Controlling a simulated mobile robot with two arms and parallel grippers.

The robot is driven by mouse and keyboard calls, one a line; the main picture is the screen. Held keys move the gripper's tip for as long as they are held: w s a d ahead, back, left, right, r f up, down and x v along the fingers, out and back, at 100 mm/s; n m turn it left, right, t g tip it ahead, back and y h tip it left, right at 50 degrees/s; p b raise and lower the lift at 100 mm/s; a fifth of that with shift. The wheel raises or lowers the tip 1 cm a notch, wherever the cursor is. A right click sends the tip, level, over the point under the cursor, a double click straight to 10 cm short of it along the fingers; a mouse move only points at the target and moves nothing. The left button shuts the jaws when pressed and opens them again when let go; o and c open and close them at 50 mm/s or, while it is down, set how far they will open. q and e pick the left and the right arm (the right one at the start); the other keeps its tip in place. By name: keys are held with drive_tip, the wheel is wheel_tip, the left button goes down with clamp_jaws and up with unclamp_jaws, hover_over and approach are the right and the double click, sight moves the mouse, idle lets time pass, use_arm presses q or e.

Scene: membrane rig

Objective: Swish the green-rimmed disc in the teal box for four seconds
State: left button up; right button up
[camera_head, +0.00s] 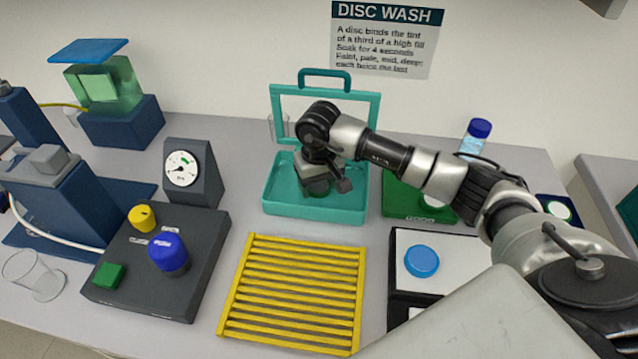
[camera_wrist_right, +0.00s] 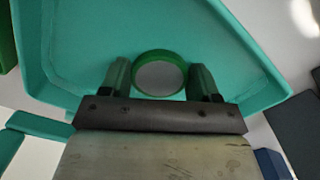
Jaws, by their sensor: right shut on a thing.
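The teal box (camera_head: 315,212) stands at the middle back of the table, its lid frame with a handle raised behind it. My right gripper (camera_head: 318,187) reaches down into the box from the right. In the right wrist view, the green-rimmed disc (camera_wrist_right: 160,74) has a grey face and sits between the two fingers of my right gripper (camera_wrist_right: 160,80), which is shut on it. The box's teal floor and walls (camera_wrist_right: 60,60) surround the disc in that view. I cannot tell how close the disc is to the box floor. My left gripper is not in view.
A yellow rack (camera_head: 295,290) lies in front of the box. A dark control panel (camera_head: 205,275) with knobs and a gauge (camera_head: 181,168) stand left. A green tray (camera_head: 400,203), a blue-capped bottle (camera_head: 476,140) and a blue disc (camera_head: 421,261) are right.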

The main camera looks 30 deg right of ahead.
sight(319, 187)
drive_tip(key=shift+r+p, duration=2)
drive_tip(key=shift+r, duration=2.3)
